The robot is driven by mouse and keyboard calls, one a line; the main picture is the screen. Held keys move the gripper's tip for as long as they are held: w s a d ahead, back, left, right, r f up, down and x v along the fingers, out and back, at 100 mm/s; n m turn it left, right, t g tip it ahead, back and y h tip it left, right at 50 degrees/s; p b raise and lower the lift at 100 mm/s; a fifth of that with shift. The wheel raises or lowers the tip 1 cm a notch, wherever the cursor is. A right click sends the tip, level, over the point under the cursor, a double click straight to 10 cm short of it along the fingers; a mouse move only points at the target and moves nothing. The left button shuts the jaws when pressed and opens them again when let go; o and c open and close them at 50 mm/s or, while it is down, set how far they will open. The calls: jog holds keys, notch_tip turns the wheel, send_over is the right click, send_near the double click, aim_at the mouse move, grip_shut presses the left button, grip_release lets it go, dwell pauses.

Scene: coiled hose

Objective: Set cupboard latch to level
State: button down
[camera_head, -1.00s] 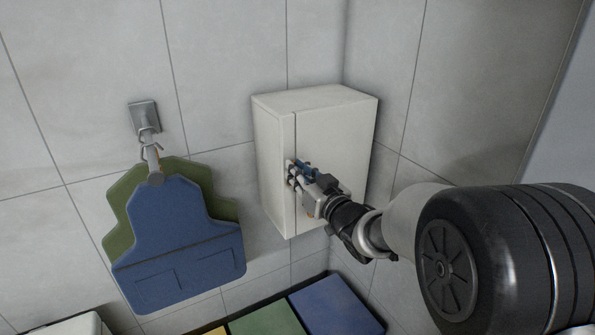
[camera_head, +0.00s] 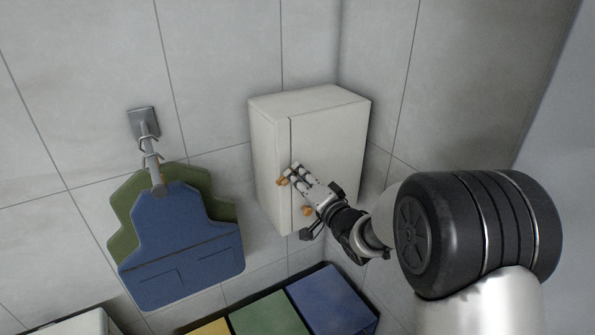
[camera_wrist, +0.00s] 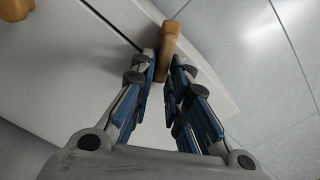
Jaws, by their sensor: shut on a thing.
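The cupboard latch is a short wooden bar (camera_wrist: 168,48) on the pale cupboard (camera_head: 335,150). In the head view a bit of the latch (camera_head: 282,182) shows at the fingertips, near the door seam; the rest is hidden by the fingers. My gripper (camera_head: 290,175) reaches the cupboard front from the lower right. In the wrist view my gripper's fingers (camera_wrist: 165,70) stand on both sides of the latch, shut on it. The bar appears tilted in the wrist picture; its angle to the cupboard is hard to tell.
A wooden knob (camera_head: 307,210) sits lower on the cupboard front, close under my gripper. Coloured boxes, including a blue one (camera_head: 330,300), stand below. The tiled wall stands behind.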

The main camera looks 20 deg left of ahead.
jog(key=m+p, duration=0.1)
jog(key=m, duration=0.2)
jog(key=f+m+p, duration=0.1)
jog(key=m, duration=0.1)
jog(key=shift+w+d+m, duration=0.1)
jog(key=shift+m, duration=0.6)
jog(key=c, duration=1.7)
grip_release()
jog(key=v, duration=0.7)
jog(key=shift+d, duration=0.15)
